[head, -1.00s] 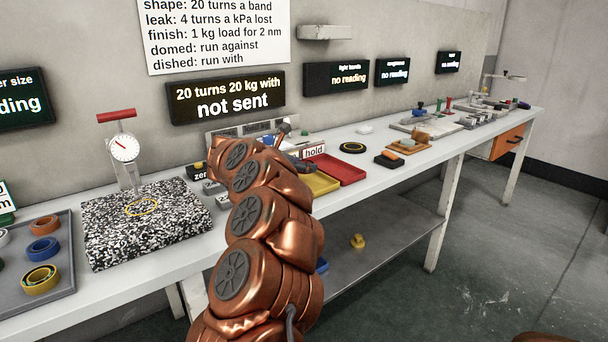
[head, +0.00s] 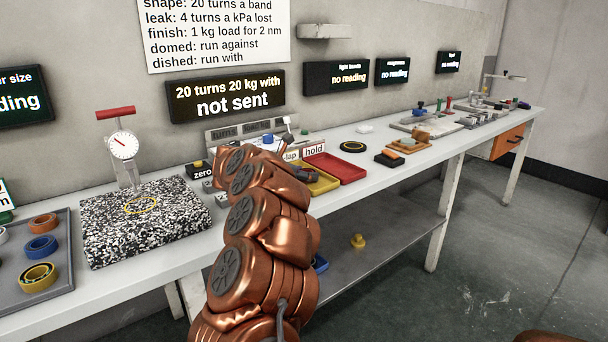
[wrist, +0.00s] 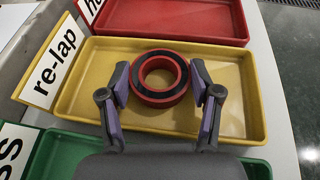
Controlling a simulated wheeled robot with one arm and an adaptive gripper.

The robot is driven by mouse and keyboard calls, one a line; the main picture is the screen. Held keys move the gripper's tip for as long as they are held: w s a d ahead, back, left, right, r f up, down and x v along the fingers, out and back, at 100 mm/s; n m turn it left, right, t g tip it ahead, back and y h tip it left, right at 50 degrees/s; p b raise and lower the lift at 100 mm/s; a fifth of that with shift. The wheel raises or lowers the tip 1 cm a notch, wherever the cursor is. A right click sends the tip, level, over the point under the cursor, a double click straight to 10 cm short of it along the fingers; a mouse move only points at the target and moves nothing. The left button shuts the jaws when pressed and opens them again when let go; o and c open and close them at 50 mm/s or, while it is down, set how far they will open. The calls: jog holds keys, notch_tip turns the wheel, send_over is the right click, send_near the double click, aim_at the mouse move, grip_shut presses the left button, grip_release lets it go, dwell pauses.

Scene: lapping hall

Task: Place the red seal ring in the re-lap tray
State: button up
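The red seal ring (wrist: 160,79), red with a dark band on its upper face, is between the two fingers of my gripper (wrist: 160,82) in the wrist view.
The red hold tray (wrist: 190,22) adjoins the yellow tray on one side, and a green tray (wrist: 50,155) on the other. Label plates stand along their edge. A speckled plate (head: 140,230) carries a yellow ring outline. A tray of rings (head: 65,270) is at far left.

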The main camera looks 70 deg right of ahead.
jog(key=o, duration=0.4)
jog(key=shift+o, duration=0.2)
jog(key=shift+r, duration=0.1)
jog(key=shift+r+p, duration=0.1)
jog(key=shift+p, duration=0.2)
jog(key=v, duration=1)
jog(key=shift+v, duration=0.95)
